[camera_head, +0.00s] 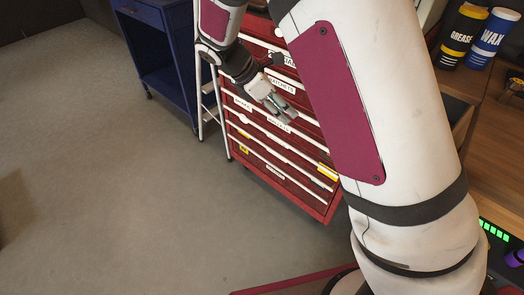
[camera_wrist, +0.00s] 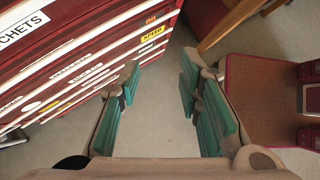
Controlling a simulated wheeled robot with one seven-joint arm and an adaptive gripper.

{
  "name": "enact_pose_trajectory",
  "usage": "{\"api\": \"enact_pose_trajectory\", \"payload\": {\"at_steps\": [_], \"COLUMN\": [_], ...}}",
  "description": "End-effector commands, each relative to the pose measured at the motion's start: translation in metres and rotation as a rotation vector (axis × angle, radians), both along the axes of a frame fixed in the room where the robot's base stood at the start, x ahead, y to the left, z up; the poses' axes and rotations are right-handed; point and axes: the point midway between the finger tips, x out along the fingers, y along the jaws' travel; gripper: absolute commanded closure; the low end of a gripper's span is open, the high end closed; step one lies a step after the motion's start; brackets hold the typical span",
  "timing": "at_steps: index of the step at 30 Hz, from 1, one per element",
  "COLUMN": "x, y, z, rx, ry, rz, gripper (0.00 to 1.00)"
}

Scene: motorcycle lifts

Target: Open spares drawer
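A red drawer cabinet (camera_head: 262,165) with several white-edged, labelled drawers stands in the middle of the head view. The same drawer fronts (camera_wrist: 60,65) fill the left of the wrist view. One label ends in "CHETS" (camera_wrist: 22,34). A yellow label (camera_wrist: 153,34) sits near the drawers' end; its word is too small to read surely. I cannot tell which drawer is the spares drawer. The drawers look closed. My gripper (camera_head: 284,110) is in front of the cabinet's upper middle drawers. In the wrist view my gripper (camera_wrist: 158,80) is open, with nothing between its teal pads.
A blue cart (camera_head: 160,45) stands beyond the cabinet. A wooden bench with grease (camera_head: 462,36) and wax (camera_head: 492,38) tubs is at right. The grey floor (camera_head: 110,170) at left is clear.

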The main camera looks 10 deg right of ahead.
Motion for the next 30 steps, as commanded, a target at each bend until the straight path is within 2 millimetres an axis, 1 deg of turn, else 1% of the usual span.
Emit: {"api": "enact_pose_trajectory", "payload": {"at_steps": [1, 2, 3, 5, 6, 8, 9, 11, 12, 14, 15, 17, 18, 20, 21, 24, 25, 27, 30], "x": [0.014, 0.020, 0.029, 0.041, 0.048, 0.058, 0.064, 0.073, 0.078, 0.084, 0.088, 0.093, 0.096, 0.098, 0.100, 0.101, 0.101, 0.101, 0.100], "y": [0.005, 0.008, 0.011, 0.016, 0.019, 0.025, 0.029, 0.035, 0.039, 0.045, 0.050, 0.056, 0.060, 0.067, 0.071, 0.081, 0.084, 0.088, 0.093], "z": [-0.038, -0.053, -0.074, -0.105, -0.126, -0.158, -0.178, -0.211, -0.232, -0.264, -0.285, -0.317, -0.339, -0.370, -0.389, -0.433, -0.443, -0.465, -0.485], "rx": [-0.053, -0.082, -0.122, -0.185, -0.226, -0.292, -0.336, -0.404, -0.451, -0.524, -0.573, -0.649, -0.700, -0.780, -0.832, -0.949, -0.981, -1.044, -1.108], "ry": [0.056, 0.088, 0.130, 0.196, 0.240, 0.308, 0.353, 0.423, 0.469, 0.542, 0.588, 0.662, 0.710, 0.783, 0.830, 0.935, 0.962, 1.016, 1.071], "rz": [0.070, 0.111, 0.169, 0.254, 0.310, 0.393, 0.448, 0.530, 0.584, 0.662, 0.714, 0.790, 0.840, 0.909, 0.952, 1.045, 1.067, 1.110, 1.151], "gripper": [0.68, 0.68, 0.68, 0.68, 0.68, 0.68, 0.68, 0.68, 0.68, 0.68, 0.68, 0.68, 0.68, 0.68, 0.68, 0.68, 0.68, 0.68, 0.68]}}
